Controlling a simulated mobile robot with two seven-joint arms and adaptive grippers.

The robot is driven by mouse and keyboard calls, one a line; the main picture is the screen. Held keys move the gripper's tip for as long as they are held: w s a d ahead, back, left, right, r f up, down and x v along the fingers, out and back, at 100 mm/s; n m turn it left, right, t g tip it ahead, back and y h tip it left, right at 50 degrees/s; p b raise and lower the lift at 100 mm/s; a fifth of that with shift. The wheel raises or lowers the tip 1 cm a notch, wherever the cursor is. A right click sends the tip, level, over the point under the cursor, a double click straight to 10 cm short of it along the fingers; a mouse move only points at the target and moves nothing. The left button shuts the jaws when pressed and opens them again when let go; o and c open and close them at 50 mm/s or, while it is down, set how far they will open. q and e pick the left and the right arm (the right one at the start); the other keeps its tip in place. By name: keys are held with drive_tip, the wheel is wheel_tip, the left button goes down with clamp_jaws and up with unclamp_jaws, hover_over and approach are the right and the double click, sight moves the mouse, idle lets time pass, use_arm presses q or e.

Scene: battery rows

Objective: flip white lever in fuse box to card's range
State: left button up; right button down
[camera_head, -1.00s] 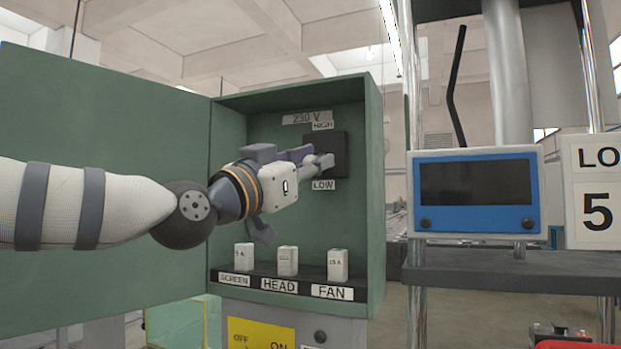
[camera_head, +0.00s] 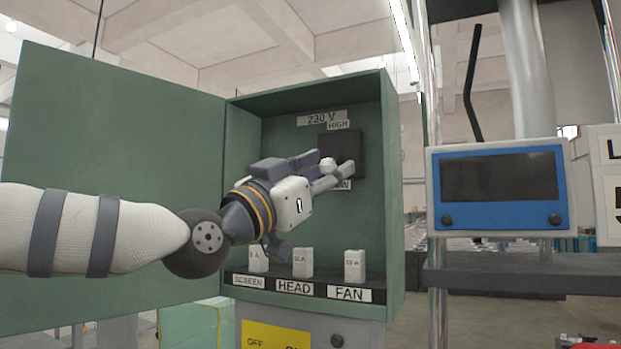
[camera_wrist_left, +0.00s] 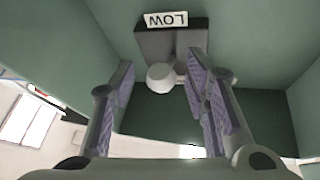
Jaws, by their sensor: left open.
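The green fuse box (camera_head: 392,200) stands open in the head view. On its back wall is a black switch plate (camera_head: 350,141), with the HIGH label (camera_head: 338,125) above and the LOW label (camera_head: 342,185) below, partly hidden. The white lever (camera_head: 327,165) shows its round end in front of the plate's lower left. My left gripper (camera_head: 334,172) is open at the lever. In the left wrist view the lever knob (camera_wrist_left: 160,77) sits between the open fingers, apart from the right one. The white card (camera_head: 607,170) is cut off at the right edge; its text is only partly seen.
The box door (camera_head: 110,160) stands open on the left, behind my arm. Several white fuses, such as the FAN fuse (camera_head: 355,265), stand on the ledge below the gripper. A blue-framed screen (camera_head: 500,190) stands right of the box above a grey shelf (camera_head: 520,277).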

use_arm(q)
drive_tip(key=v, duration=1.1)
drive_tip(key=shift+w, duration=0.1)
